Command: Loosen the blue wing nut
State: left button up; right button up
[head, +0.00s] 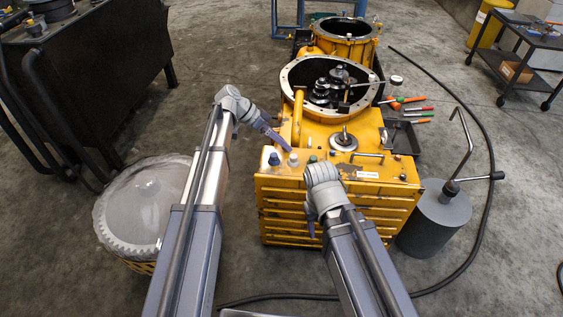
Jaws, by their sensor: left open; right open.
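The blue wing nut (274,158) appears as a small blue-topped cap on a pale base, at the front left of the yellow transmission housing's top (345,165). It is small and its wings cannot be made out. My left gripper (287,146) comes in from the upper left, open, its tips just above and behind the row of caps, apart from the blue one as far as I can tell. My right gripper (311,230) points down in front of the housing's ribbed front face, open, partly hidden by its own wrist.
A white cap (293,159) and a green cap (313,159) stand right of the blue one. A round metal flange (343,141) and a handle bar (367,155) are farther right. A grey canister (434,220) stands at right, a wrapped gear drum (145,205) at left.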

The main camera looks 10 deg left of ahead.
pick_arm(q)
jog(key=s+f+n, duration=0.1)
jog(key=s, duration=0.1)
jog(key=s+n+y, duration=0.1)
jog(key=s, duration=0.1)
jog(key=s+f+y, duration=0.1)
jog(key=s, duration=0.1)
jog(key=shift+s+a+f+n, duration=0.1)
jog(key=shift+s+f+n, duration=0.05)
jog(key=shift+f+n, duration=0.25)
pick_arm(e)
jog(key=shift+s+d, duration=0.35)
jog(key=shift+d, duration=0.05)
pick_arm(q)
jog(key=shift+c, duration=0.3)
